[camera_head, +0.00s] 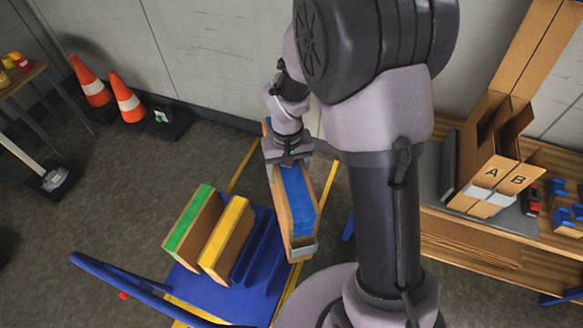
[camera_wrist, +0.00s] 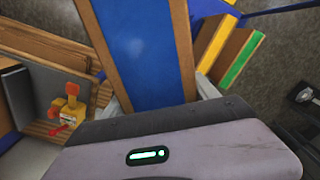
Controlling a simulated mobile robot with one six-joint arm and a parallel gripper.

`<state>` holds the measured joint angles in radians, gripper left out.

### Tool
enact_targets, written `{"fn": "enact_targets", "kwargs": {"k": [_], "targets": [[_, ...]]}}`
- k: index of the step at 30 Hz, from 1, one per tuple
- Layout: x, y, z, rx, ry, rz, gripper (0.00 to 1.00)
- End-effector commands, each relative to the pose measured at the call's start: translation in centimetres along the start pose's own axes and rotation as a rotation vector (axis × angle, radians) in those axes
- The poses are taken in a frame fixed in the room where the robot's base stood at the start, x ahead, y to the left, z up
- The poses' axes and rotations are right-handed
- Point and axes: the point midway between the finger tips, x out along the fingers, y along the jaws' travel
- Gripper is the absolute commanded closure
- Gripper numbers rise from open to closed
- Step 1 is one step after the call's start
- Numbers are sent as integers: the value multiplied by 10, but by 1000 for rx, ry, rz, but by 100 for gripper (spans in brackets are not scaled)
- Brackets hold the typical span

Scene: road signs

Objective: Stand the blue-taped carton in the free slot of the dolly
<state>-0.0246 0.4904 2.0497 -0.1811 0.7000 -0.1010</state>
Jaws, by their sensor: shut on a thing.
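The blue-taped carton (camera_head: 297,200) is a narrow brown box with a wide blue strip along its upper face. My gripper (camera_head: 290,160) is shut on it and holds it over the right part of the blue dolly (camera_head: 206,290). The carton also fills the middle of the wrist view (camera_wrist: 142,45), with my gripper (camera_wrist: 165,100) across its near end. A green-taped carton (camera_head: 190,222) and a yellow-taped carton (camera_head: 228,238) stand side by side in the dolly. Right of the yellow one, blue dividers (camera_head: 262,246) bound an empty slot. The carton partly hides the dolly's right side.
Yellow floor lines (camera_head: 243,166) run beside the dolly, and its blue handle (camera_head: 120,280) reaches left. A wooden bench (camera_head: 480,245) with open boxes marked A and B stands at right. Two orange cones (camera_head: 128,100) stand by the wall. A small table (camera_head: 22,78) is at far left.

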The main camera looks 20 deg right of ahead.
Motion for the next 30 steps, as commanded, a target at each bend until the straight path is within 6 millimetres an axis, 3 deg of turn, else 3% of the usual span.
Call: {"fn": "enact_targets", "kwargs": {"k": [5,11,17,24,30], "targets": [[26,-13,-10,56,-1,0,100],[70,-34,-21,155,-3,1,100],[135,-63,-25,292,-4,2,100],[227,-97,-10,481,-3,2,100],[272,-111,4,578,0,0,100]]}}
